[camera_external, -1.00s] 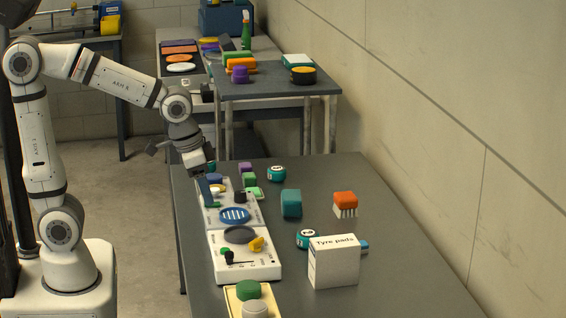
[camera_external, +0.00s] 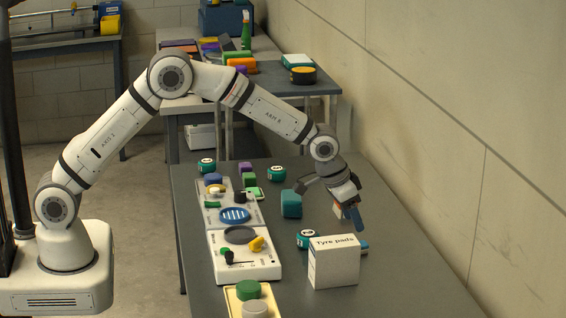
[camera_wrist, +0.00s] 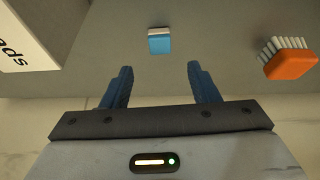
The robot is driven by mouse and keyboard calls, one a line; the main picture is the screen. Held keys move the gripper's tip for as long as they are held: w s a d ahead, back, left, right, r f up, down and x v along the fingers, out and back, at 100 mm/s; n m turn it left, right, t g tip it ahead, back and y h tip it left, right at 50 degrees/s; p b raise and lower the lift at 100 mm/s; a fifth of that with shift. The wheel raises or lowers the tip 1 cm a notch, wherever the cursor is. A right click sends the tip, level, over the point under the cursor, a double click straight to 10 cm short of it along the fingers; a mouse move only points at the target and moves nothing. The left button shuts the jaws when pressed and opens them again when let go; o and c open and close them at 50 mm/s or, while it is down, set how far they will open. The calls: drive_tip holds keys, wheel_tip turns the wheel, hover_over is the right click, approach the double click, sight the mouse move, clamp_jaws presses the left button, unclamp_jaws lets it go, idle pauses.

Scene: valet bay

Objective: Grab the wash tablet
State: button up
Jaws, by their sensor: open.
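The wash tablet, a small blue block with a white layer, lies on the grey table and shows in the wrist view (camera_wrist: 159,42), centred beyond my fingertips. In the external view the blue tablet (camera_external: 364,246) is partly hidden behind the white box. My gripper (camera_wrist: 160,68) is open, with nothing between its two blue fingers. In the external view my gripper (camera_external: 354,217) hangs over the right part of the table, above and behind the tablet, apart from it.
The white "Tyre pads" box (camera_external: 333,262) stands close by the tablet. An orange brush with white bristles (camera_wrist: 290,62) lies to the right in the wrist view. A teal block (camera_external: 291,204) and a round teal tin (camera_external: 307,239) are near. The table's right front is clear.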

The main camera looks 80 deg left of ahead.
drive_tip(key=p+x, duration=0.1)
drive_tip(key=x, duration=0.2)
drive_tip(key=p+x, duration=0.1)
drive_tip(key=x, duration=0.3)
drive_tip(key=shift+s+f, duration=0.15)
drive_tip(key=shift+f, duration=0.15)
drive_tip(key=shift+c, duration=0.2)
drive_tip(key=c, duration=1)
